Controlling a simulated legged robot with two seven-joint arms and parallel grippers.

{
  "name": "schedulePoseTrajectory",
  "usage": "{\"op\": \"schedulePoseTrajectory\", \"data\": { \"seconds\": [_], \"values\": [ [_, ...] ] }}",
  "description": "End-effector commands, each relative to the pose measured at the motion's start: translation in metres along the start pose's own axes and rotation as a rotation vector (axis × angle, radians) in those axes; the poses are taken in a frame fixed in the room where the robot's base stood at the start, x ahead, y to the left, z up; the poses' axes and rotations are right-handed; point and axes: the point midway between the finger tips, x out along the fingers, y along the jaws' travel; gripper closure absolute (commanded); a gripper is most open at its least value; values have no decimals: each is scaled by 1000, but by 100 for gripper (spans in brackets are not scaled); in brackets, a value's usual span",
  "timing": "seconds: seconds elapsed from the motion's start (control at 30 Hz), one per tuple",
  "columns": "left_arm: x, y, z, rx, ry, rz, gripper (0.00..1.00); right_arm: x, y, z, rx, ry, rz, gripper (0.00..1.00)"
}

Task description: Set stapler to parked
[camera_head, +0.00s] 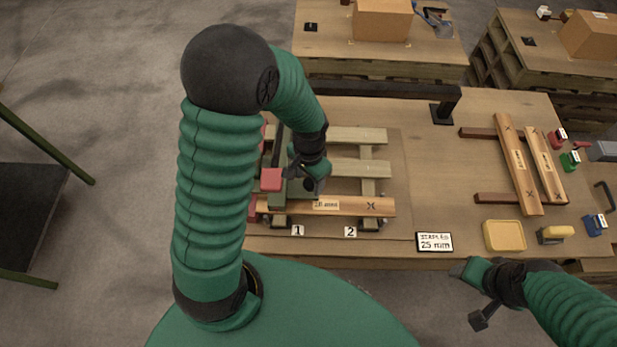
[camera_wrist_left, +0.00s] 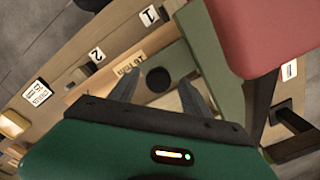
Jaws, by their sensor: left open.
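No part is clearly marked as the stapler. A dark green bar with a red block (camera_head: 271,180) stands over the left side of the slatted wooden frame, partly hidden by my left arm. The red block also shows large at the upper right in the left wrist view (camera_wrist_left: 265,35), beside the green bar (camera_wrist_left: 218,65). My left gripper (camera_head: 316,188) is open, just right of the red block and above the frame. In the left wrist view its fingers (camera_wrist_left: 158,92) are apart, with a dark round spot and pale slats beyond them. My right gripper (camera_head: 474,296) is off the table's front edge; its jaws are unclear.
A labelled front slat (camera_head: 352,206) lies above tags 1 and 2. A "STAPLES 25 mm" card (camera_head: 434,242), yellow tray (camera_head: 503,236) and yellow-topped item (camera_head: 555,234) line the front edge. Loose boards (camera_head: 518,165) lie right. A dark beam (camera_head: 380,90) crosses the back.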

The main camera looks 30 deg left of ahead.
Motion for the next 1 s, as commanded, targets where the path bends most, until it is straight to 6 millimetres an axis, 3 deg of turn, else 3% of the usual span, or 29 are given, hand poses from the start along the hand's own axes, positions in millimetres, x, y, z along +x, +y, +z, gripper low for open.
{"op": "schedulePoseTrajectory", "data": {
  "seconds": [0.03,0.47,1.0],
  "values": [
    [0,0,0,0,0,0,45,0,0,0,0,0,0,44],
    [0,-1,1,0,-1,3,100,0,0,0,0,0,0,44],
    [1,-1,2,-1,-4,4,100,0,0,0,0,0,0,44]
  ]
}}
